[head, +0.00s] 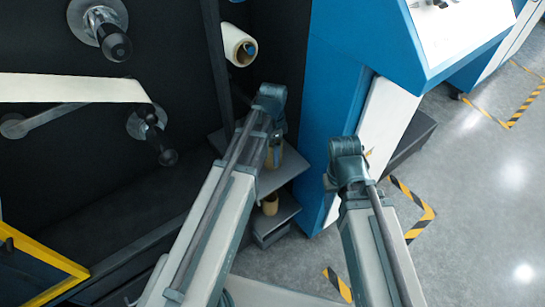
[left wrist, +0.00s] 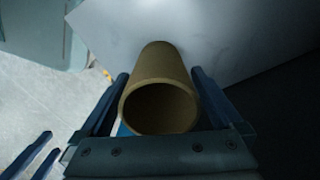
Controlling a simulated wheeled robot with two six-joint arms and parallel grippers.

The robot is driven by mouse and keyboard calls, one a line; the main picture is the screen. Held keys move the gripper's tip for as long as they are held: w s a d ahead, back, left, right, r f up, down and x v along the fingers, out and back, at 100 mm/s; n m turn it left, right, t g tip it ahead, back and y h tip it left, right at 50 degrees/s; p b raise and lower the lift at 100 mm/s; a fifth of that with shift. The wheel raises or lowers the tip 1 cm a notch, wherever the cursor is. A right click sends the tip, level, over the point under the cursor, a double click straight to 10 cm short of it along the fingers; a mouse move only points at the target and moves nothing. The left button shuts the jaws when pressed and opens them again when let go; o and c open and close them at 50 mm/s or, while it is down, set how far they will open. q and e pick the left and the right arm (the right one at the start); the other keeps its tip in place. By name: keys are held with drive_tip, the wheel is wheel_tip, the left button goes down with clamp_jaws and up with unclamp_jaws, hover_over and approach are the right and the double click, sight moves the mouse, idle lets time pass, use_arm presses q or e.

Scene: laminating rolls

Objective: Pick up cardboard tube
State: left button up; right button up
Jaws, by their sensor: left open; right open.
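A tan cardboard tube (left wrist: 160,72) shows in the left wrist view, its open round end facing the camera and its far end by a pale grey plate. My left gripper (left wrist: 159,76) is open, with one finger on each side of the tube. I cannot tell whether the fingers touch it. In the head view this tube (head: 274,158) is partly hidden behind my left wrist, above a grey shelf. My right gripper is mostly hidden by its wrist in the head view; its two spread fingers (left wrist: 28,157) show at the lower left of the left wrist view.
A cream roll (head: 239,46) sits on the dark machine wall. A blue machine cabinet (head: 335,60) stands close right of the shelf. Open floor lies at the right.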

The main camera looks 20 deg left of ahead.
use_arm(q)
drive_tip(key=shift+f, duration=0.5)
drive_tip(key=shift+r, duration=0.1)
drive_tip(key=shift+c, duration=0.3)
use_arm(e)
drive_tip(key=shift+f, duration=0.35)
use_arm(q)
drive_tip(key=c, duration=1.2)
drive_tip(key=shift+o, duration=0.2)
drive_tip(key=shift+r+p, duration=0.45)
drive_tip(key=shift+r, duration=0.05)
drive_tip(key=s+d+r+p, duration=0.4)
drive_tip(key=s+d, duration=0.7)
drive_tip(key=shift+s, duration=0.35)
use_arm(e)
wheel_tip(320, 180, up, 5)
